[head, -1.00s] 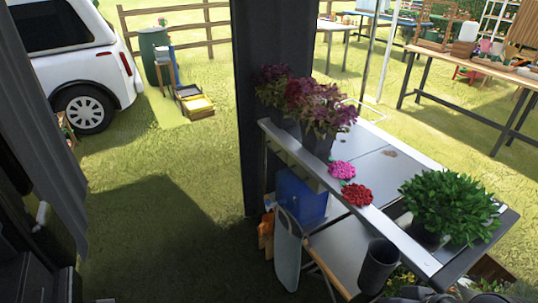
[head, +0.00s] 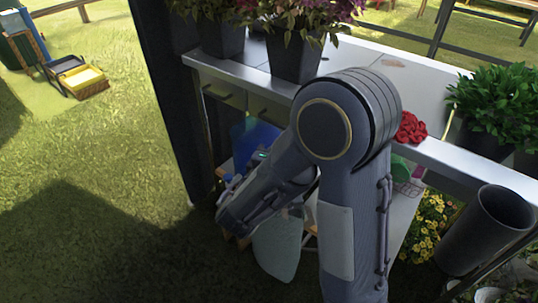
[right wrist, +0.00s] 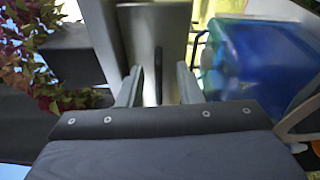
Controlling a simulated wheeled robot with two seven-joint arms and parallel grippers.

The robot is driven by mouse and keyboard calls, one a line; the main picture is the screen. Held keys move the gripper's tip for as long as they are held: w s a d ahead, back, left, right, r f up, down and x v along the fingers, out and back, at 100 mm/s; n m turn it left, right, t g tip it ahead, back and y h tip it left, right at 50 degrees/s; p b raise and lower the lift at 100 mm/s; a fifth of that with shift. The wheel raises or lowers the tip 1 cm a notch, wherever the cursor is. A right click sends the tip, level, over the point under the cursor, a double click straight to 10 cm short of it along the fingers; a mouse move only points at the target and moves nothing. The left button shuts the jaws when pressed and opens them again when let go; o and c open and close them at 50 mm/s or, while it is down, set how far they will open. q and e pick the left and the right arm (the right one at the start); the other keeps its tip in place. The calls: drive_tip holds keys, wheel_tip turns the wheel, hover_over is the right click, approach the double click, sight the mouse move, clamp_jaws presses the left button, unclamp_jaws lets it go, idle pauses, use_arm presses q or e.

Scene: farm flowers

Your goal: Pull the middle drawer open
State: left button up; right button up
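Under the metal worktable edge in the head view, a row of drawer fronts shows. One drawer front (head: 222,91) is at the left, and the middle drawer (head: 267,112) is beside it, partly covered by my right arm. Both look closed, and anything farther right is hidden by the arm. In the right wrist view, my right gripper (right wrist: 159,88) has its two fingers apart, facing a grey metal front (right wrist: 142,28). A thin dark upright bar, perhaps a handle, shows between the fingers; contact cannot be told. The gripper's fingertips are not clear in the head view. My left gripper is not in view.
Potted purple plants (head: 293,52) and a green bush (head: 490,105) stand on the worktable (head: 455,160). A blue container (head: 252,140) sits below the drawers; it also shows in the wrist view (right wrist: 260,62). A dark bucket (head: 487,232) is at right.

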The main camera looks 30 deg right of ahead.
drive_tip(key=w+a+f+n+t+b, duration=0.1)
drive_tip(key=w+a+n+t, duration=0.1)
drive_tip(key=a+t, duration=0.15)
drive_tip(key=x, duration=0.7)
drive_tip(key=shift+w+f+y, duration=0.25)
drive_tip(key=shift+w+y, duration=0.15)
drive_tip(key=shift+w, duration=0.25)
clamp_jaws()
